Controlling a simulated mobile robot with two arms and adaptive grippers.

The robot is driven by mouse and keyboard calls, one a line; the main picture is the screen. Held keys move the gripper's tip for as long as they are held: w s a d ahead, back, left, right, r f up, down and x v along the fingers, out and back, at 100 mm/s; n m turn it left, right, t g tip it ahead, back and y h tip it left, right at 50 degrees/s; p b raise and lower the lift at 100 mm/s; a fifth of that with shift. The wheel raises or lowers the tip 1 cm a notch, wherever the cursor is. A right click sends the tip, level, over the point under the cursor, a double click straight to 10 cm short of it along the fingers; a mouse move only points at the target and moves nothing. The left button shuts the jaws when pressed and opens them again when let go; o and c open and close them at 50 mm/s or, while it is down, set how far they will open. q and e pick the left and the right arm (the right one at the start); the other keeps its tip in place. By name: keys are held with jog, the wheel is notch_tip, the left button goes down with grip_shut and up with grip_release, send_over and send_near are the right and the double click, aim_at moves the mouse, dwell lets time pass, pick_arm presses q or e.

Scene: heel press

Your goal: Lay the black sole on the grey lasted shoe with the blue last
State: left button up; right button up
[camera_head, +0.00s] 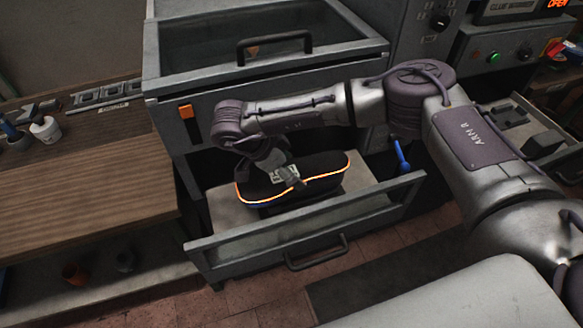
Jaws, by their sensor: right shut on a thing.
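The black sole (322,164) is over the pale tray of the open lower drawer, with a bright orange-white line along its near edge. My right gripper (287,179) reaches down from the upper left and is shut on the sole near its middle. I cannot make out the grey lasted shoe clearly. A dark support shows under the sole, with a small bluish patch by its left end. Whether the sole touches anything below is hidden. My left gripper is not in view.
The drawer (318,232) has a glass front and a handle. The machine's upper glass-topped compartment (270,80) stands close behind my arm. A blue lever (401,156) is to the right.

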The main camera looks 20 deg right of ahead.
jog(key=shift+f+b, duration=0.35)
jog(key=shift+f, duration=0.05)
jog(key=o, duration=1.1)
jog(key=shift+c, duration=0.2)
jog(key=v, duration=1.2)
jog(key=shift+w, duration=0.1)
